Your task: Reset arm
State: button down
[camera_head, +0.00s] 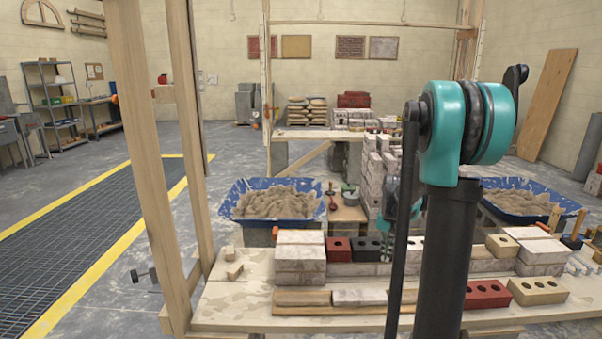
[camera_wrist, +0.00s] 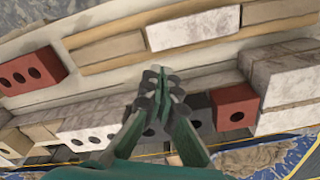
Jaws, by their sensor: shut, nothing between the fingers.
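My gripper (camera_wrist: 163,88) shows in the wrist view, shut and empty. Its fingertips meet above the pale bench, between the row of bricks and a wooden strip. In the head view my teal and black arm stands in front of the bench and hides part of it. My gripper cannot be made out clearly there. Two blue mortar tubs stand behind the bench, a left one (camera_head: 270,202) and a right one (camera_head: 520,201), both heaped with grey-brown mortar.
The bench (camera_head: 230,300) bears a row of bricks, with pale blocks (camera_head: 299,262) stacked at its left and a red brick (camera_head: 487,294) at its right. Wooden posts (camera_head: 150,170) rise at the left. A tall brick stack (camera_head: 374,180) stands behind.

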jog(key=s+a+f+n+t, duration=0.1)
jog(key=s+a, duration=0.3)
jog(key=s, duration=0.7)
jog(key=s+a+f+n+t, duration=0.2)
jog(key=s+a+n, duration=0.2)
jog(key=s, duration=0.8)
jog(key=shift+s+a+t, duration=0.3)
jog(key=shift+a, duration=0.4)
